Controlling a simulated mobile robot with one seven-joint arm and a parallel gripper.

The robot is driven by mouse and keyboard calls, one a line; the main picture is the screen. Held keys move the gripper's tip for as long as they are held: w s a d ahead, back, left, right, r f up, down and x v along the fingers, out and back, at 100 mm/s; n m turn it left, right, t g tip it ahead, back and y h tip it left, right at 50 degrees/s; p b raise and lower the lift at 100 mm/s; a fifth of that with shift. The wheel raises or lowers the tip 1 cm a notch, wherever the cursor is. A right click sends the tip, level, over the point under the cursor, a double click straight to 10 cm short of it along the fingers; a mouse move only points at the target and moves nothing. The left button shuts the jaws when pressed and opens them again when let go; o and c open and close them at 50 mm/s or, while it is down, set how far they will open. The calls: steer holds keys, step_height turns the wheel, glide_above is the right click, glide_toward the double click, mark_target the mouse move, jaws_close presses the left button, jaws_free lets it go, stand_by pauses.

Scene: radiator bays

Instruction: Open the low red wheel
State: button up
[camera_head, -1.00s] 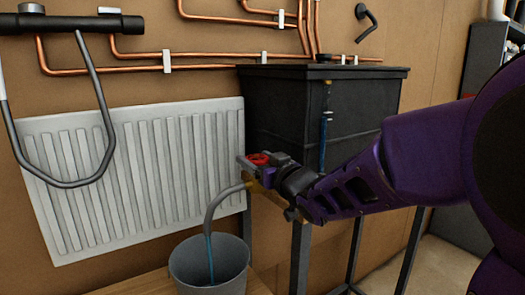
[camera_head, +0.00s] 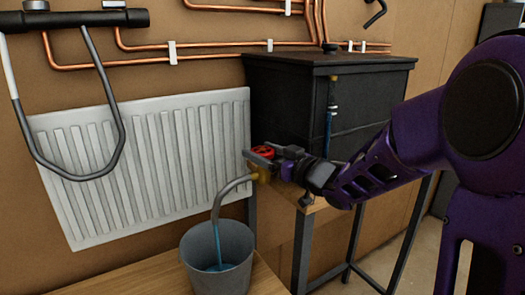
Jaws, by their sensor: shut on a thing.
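The low red wheel (camera_head: 262,153) sits on a brass tap at the right end of the radiator, by the black tank. My gripper (camera_head: 268,154) reaches in from the right and is shut on the wheel, with its fingers on either side of the rim. The brass tap body (camera_head: 262,174) shows just below. A grey curved spout (camera_head: 228,192) runs from it down to a grey bucket (camera_head: 217,258). A blue stream of water falls from the spout, and blue water shows inside the bucket.
A white radiator (camera_head: 150,165) hangs on the brown wall to the left. A black tank (camera_head: 290,105) stands on a dark metal frame behind my gripper. Copper pipes (camera_head: 215,47) run along the wall above. A dark hose (camera_head: 108,110) loops in front of the radiator.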

steer(key=shift+r, duration=0.1)
steer(key=o, duration=1.3)
steer(key=v, duration=1.7)
steer(key=shift+s+d, duration=0.1)
steer(key=shift+s, duration=0.05)
